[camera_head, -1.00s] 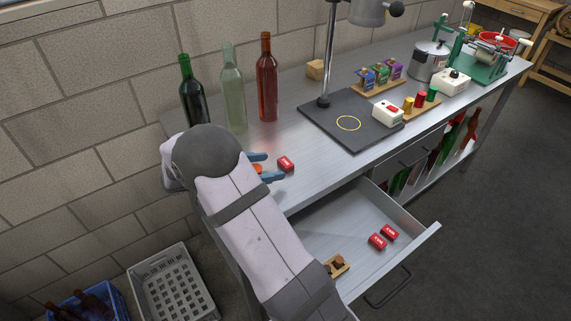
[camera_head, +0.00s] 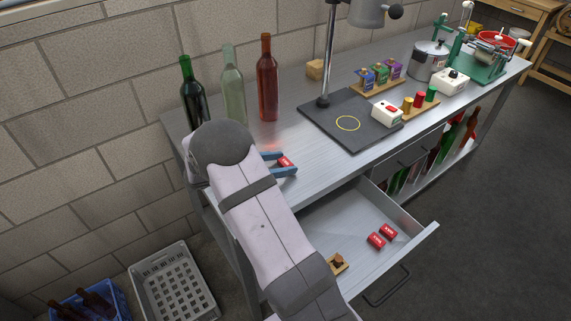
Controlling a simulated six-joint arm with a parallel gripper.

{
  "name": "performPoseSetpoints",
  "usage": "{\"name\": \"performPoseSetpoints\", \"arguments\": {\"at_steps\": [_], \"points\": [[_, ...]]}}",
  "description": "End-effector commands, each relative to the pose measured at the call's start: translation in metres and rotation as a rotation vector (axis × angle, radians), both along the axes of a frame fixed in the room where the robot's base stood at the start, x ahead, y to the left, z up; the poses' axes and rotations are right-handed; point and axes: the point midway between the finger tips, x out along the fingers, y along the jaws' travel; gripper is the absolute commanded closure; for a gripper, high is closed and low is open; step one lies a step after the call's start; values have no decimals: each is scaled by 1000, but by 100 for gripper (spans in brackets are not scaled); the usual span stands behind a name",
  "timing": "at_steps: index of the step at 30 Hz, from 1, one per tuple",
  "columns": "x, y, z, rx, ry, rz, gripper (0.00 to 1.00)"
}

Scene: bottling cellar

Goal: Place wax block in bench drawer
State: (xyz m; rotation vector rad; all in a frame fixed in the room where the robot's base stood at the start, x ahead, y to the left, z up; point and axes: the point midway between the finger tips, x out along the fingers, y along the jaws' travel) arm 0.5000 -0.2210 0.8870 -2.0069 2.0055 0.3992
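A small red block with white lettering, taken as the wax block (camera_head: 285,161), lies on the metal bench (camera_head: 228,150) near its front edge. My gripper (camera_head: 280,163) is low at the bench top, with one blue finger on each side of this block. The fingers look open around it; whether they touch it is too small to tell. The bench drawer (camera_head: 405,245) is pulled out below the bench front. Two similar red blocks (camera_head: 376,240) lie inside it at the right. My arm covers the drawer's left part.
A small wooden piece with a brown item (camera_head: 338,262) lies in the drawer beside my arm. A green bottle (camera_head: 194,95), a clear bottle (camera_head: 233,90) and a red bottle (camera_head: 267,80) stand behind my gripper. A dark stand plate (camera_head: 340,130) is to the right. The drawer's middle is free.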

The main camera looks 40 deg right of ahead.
Motion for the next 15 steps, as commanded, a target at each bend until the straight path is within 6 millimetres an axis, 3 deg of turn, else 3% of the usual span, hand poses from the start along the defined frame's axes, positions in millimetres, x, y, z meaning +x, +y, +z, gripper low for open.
{"name": "performPoseSetpoints", "arguments": {"at_steps": [1, 3, 6, 15], "points": [[0, 0, 0, 0, 0, 0, 65], [0, 0, 0, 0, 0, 0, 82], [0, 0, 0, 0, 0, 0, 86], [1, 0, 6, 0, -2, 0, 86]]}}
